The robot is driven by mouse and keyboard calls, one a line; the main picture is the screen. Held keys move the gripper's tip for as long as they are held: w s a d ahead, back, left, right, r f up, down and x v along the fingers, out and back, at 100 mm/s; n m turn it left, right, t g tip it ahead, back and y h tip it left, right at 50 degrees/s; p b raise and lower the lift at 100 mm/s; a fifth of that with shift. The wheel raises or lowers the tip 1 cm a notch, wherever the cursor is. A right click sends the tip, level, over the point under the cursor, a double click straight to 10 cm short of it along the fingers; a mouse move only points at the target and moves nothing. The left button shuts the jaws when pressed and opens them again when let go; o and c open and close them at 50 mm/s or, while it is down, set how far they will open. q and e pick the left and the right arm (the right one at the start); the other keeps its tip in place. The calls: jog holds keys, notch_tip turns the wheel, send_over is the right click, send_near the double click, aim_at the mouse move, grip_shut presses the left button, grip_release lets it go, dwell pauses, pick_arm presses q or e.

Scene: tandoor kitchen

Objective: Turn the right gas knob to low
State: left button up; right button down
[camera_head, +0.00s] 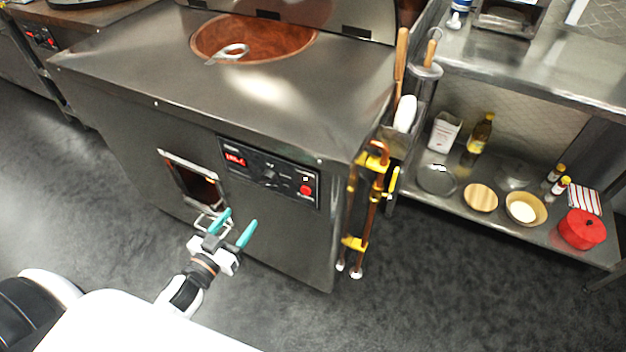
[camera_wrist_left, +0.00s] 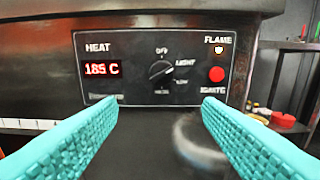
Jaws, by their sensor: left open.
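The gas knob (camera_head: 269,175) sits in the middle of the black control panel (camera_head: 292,186) on the front of the steel tandoor. In the left wrist view the dark round knob (camera_wrist_left: 161,70) has labels OFF, LIGHT and LOW around it, with a blurred one below. Its pale pointer line seems to aim up and right, towards LIGHT. My left gripper (camera_head: 239,218) has teal fingers, open and empty, below and in front of the panel. In the left wrist view its fingers (camera_wrist_left: 160,101) spread either side below the knob, apart from it. My right gripper is not in view.
The panel's heat display (camera_wrist_left: 102,69) reads 185 C. A red ignite button (camera_wrist_left: 217,74) sits right of the knob, under a small flame lamp (camera_wrist_left: 218,49). An open hatch (camera_head: 194,185) is left of the panel. Yellow-handled pipes (camera_head: 367,195) stand at the tandoor's right edge.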

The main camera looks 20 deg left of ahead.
aim_at(268, 180)
pick_arm(q)
jog(key=w+d, duration=0.1)
jog(key=w, duration=1.1)
jog(key=shift+r, duration=0.45)
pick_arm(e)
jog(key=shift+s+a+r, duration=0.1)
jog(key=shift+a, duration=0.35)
pick_arm(q)
jog(key=shift+w+d, duration=0.1)
jog(key=c, duration=1)
jog(key=shift+o, duration=0.2)
